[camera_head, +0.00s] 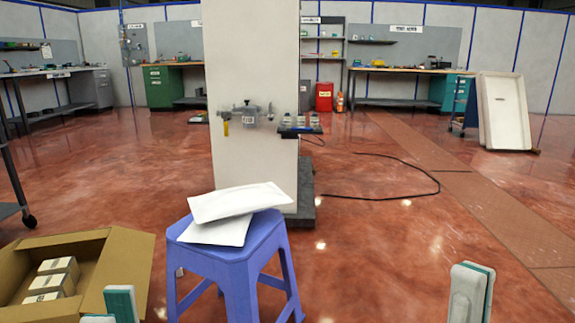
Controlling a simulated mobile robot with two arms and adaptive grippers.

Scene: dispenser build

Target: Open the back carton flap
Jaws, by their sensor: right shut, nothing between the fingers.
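A brown cardboard carton (90,262) stands at the lower left, cut off by the picture's edge. Its top is open enough to show several small white-labelled boxes (55,275) inside. A narrow strip of cardboard runs along its back edge (60,239); I cannot tell the back flap's exact angle. A wide flap (130,268) slopes outward on the right side. My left gripper (110,310) is at the bottom edge, in front of the carton's right side, mostly out of frame. My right gripper (470,293) is shut and empty at the lower right, far from the carton.
A blue stool (238,262) with white padded envelopes (240,203) on it stands right of the carton. Behind it is a white column (252,80) with a dark base. A black cable (400,195) lies on the floor.

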